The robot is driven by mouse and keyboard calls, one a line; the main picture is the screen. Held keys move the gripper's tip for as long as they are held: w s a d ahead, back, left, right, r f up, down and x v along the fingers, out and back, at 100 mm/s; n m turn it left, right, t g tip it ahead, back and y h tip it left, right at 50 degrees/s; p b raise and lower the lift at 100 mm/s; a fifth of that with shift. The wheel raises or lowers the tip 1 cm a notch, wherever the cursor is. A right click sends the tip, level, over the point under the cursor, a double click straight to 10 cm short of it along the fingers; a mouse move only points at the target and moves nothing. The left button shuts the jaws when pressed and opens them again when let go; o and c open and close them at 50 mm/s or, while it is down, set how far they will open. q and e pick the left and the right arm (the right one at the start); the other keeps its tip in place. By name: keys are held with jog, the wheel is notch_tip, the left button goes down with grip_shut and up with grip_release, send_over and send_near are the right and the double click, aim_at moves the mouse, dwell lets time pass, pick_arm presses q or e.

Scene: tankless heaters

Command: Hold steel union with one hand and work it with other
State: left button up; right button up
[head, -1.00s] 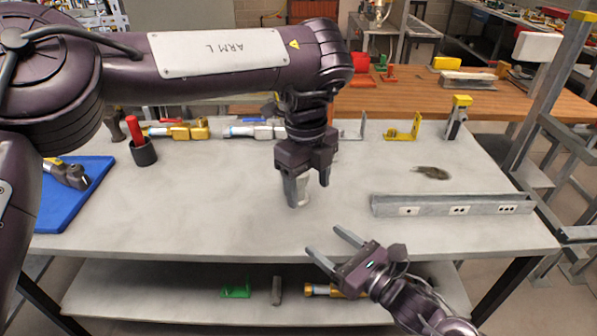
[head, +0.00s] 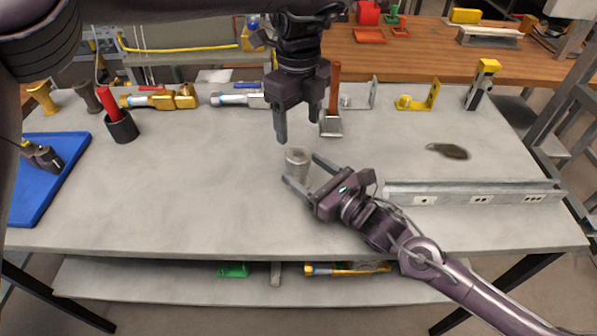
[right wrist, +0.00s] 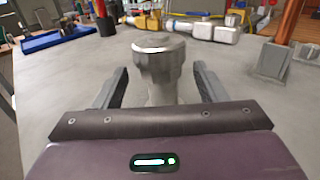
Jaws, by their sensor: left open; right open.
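The steel union (head: 297,158) is a small grey metal piece standing upright on the grey workbench. In the right wrist view the union (right wrist: 160,62) has a wider, faceted top and a narrower lower part. My right gripper (head: 299,168) is open, its fingers on either side of the union; in the right wrist view its fingers (right wrist: 160,85) show a gap on both sides of it. The right gripper's hand hides the union's base in the wrist view. My left gripper (head: 299,128) is open and empty, pointing down above and behind the union, apart from it.
A metal rail (head: 470,194) with marked plates lies at right. A red-handled tool stands in a dark cup (head: 122,127) at left, near a blue mat (head: 40,190). Brass and steel fittings (head: 160,98), a yellow bracket (head: 418,97) and a wooden-handled tool (head: 332,110) line the back.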

jog(key=shift+x, duration=1.15)
grip_shut()
